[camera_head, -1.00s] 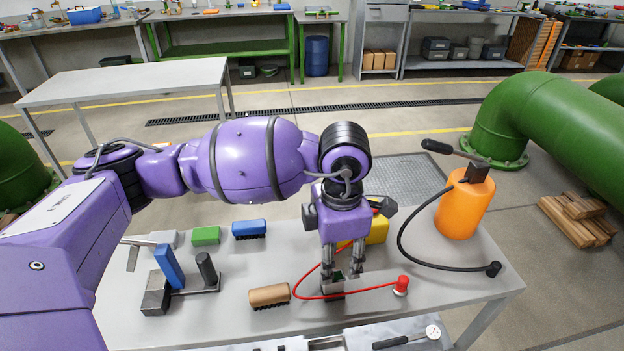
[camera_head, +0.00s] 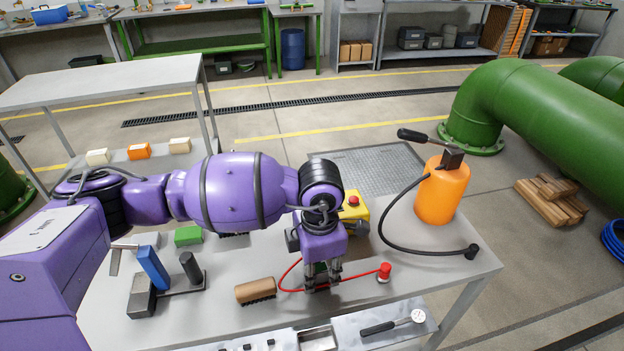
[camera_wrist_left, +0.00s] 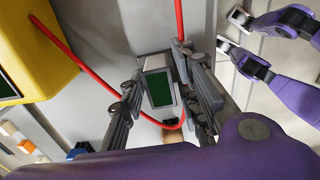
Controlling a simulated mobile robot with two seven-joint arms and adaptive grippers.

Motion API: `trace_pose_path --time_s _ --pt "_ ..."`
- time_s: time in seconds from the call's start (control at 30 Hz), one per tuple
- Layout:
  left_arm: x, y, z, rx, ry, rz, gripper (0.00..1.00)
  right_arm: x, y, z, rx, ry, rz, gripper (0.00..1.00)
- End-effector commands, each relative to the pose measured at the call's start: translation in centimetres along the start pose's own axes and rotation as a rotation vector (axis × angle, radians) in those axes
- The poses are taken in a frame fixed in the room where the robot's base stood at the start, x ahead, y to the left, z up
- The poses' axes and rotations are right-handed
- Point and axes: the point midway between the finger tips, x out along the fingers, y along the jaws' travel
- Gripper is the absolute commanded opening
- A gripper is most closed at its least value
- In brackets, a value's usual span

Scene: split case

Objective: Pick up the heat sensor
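A small grey device with a dark green screen, which I take as the heat sensor, stands on the near table and shows clearly in the left wrist view (camera_wrist_left: 159,90). A red cable (camera_head: 287,272) loops past it, toward a red-capped probe (camera_head: 384,272) on the right. My left gripper (camera_head: 322,286) points down over the device, one finger on each side. In the left wrist view the fingers look open, with a small gap at the left; contact is hard to judge. Two purple-and-grey prongs at upper right there look like my right gripper (camera_wrist_left: 234,32), tips apart and empty.
A yellow box with a red button (camera_head: 353,205) stands just behind the gripper. A brown brush block (camera_head: 255,291) lies left of it. An orange cylinder with a black hose (camera_head: 443,190) stands at the right. A metal stand with a blue block (camera_head: 153,267) is further left.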

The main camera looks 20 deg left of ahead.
Motion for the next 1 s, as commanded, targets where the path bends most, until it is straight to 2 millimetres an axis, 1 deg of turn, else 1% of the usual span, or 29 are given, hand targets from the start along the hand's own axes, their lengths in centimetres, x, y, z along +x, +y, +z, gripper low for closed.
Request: trace_pose_path --time_s 0.03,0.17,0.2,0.43,0.57,0.67,0.8,0.87,1.0 --pt "-0.1 0.0 0.1 0.0 -0.001 0.001 0.19 0.0 0.0 0.0 0.0 0.0 0.0 0.4" --pt "-0.1 0.0 0.1 0.001 -0.001 0.001 0.01 0.0 0.0 0.0 0.0 0.0 0.0 0.4" --pt "-0.1 0.1 0.1 0.001 -0.001 0.001 0.0 0.0 0.0 0.0 0.0 0.0 0.0 0.4" --pt "-0.1 0.1 0.1 0.001 -0.002 0.002 0.0 0.0 0.0 0.0 0.0 0.001 0.0 0.4" --pt "-0.5 0.1 0.1 0.001 -0.002 0.002 0.0 0.0 0.0 -0.1 0.0 0.001 0.0 0.4" --pt "-1.3 0.1 0.1 0.001 -0.004 0.004 0.0 -0.1 0.0 -0.1 0.0 0.001 0.0 0.4" --pt "-3.5 0.1 0.2 0.002 -0.005 0.005 0.0 -0.1 0.0 -0.1 0.0 0.002 0.0 0.4" --pt "-4.4 -1.0 0.1 0.006 -0.005 0.002 0.0 -0.1 0.0 -0.1 0.0 0.002 0.0 0.4" --pt "-7.6 -3.5 -0.3 0.008 -0.007 0.005 0.0 -0.1 0.0 -0.1 0.0 0.002 0.0 0.4"
